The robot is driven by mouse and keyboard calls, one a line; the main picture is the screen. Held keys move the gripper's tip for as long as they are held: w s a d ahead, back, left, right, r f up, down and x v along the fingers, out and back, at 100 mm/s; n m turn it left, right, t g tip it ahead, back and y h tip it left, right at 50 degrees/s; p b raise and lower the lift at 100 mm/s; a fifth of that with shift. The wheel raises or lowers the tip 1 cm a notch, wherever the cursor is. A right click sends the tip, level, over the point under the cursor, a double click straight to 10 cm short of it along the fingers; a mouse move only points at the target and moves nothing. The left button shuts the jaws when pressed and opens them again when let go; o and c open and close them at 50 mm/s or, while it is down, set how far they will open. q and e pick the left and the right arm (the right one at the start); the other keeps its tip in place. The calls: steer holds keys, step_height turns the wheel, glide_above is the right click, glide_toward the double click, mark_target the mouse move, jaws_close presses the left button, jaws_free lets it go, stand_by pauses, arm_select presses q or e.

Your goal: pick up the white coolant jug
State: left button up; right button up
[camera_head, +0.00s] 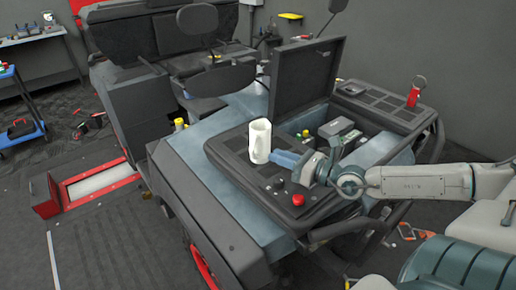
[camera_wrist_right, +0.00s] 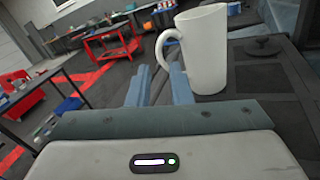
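The white coolant jug (camera_head: 259,141) stands upright on the black top panel (camera_head: 231,146) of the vehicle, left of the open lid. In the right wrist view the jug (camera_wrist_right: 207,52) is close, with its handle (camera_wrist_right: 160,48) towards the left. My right gripper (camera_head: 281,157) is just right of the jug in the head view. Its two blue fingers (camera_wrist_right: 160,82) are apart, with the handle showing just beyond and between their tips. Whether they touch the jug I cannot tell. My left gripper is not in view.
The raised black lid (camera_head: 306,75) stands behind the jug above an open bay with battery-like boxes (camera_head: 339,128). A red knob (camera_head: 298,199) sits on the panel's front part. A dark round cap (camera_wrist_right: 262,46) is right of the jug. A red cart (camera_wrist_right: 108,42) stands far off.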

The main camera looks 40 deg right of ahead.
mark_target(251, 145)
steer(key=shift+w+a, duration=0.15)
steer(key=shift+w, duration=0.2)
steer(key=shift+w+a+p, duration=0.15)
steer(key=shift+w+p, duration=0.15)
steer(key=shift+w, duration=0.2)
steer(key=shift+w+a, duration=0.35)
steer(key=shift+w, duration=0.1)
steer(key=shift+w+a, duration=0.4)
steer(key=shift+w+r, duration=0.1)
steer(key=shift+w+a+p, duration=0.3)
steer(key=shift+w+p, duration=0.15)
steer(key=shift+p, duration=0.1)
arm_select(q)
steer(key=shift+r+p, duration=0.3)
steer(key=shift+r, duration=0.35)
arm_select(e)
steer(key=shift+x, duration=1.9)
steer(key=shift+d, duration=0.1)
